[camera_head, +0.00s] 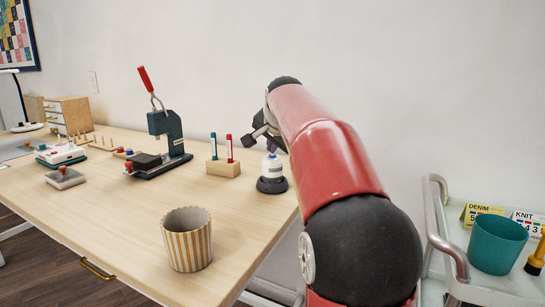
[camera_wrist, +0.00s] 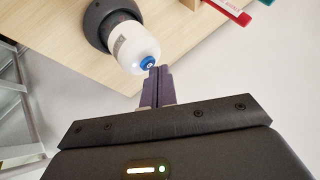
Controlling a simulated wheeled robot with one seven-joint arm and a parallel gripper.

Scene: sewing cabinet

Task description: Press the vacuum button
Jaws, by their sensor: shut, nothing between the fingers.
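A small white device with a black round base (camera_head: 272,184) stands upright near the table's right edge. In the wrist view its white body (camera_wrist: 134,45) ends in a round blue button (camera_wrist: 148,62). My gripper (camera_head: 271,147) is shut and empty, right over the device's top. In the wrist view the purple fingertips (camera_wrist: 160,70) are just beside the blue button; I cannot tell whether they touch it. In the head view the fingers partly hide the device's top.
A wooden block (camera_head: 223,169) with red and teal markers stands left of the device. A press with a red handle (camera_head: 172,140) is farther left. A striped cup (camera_head: 187,240) stands near the front. A cart with a teal cup (camera_head: 497,244) is at right.

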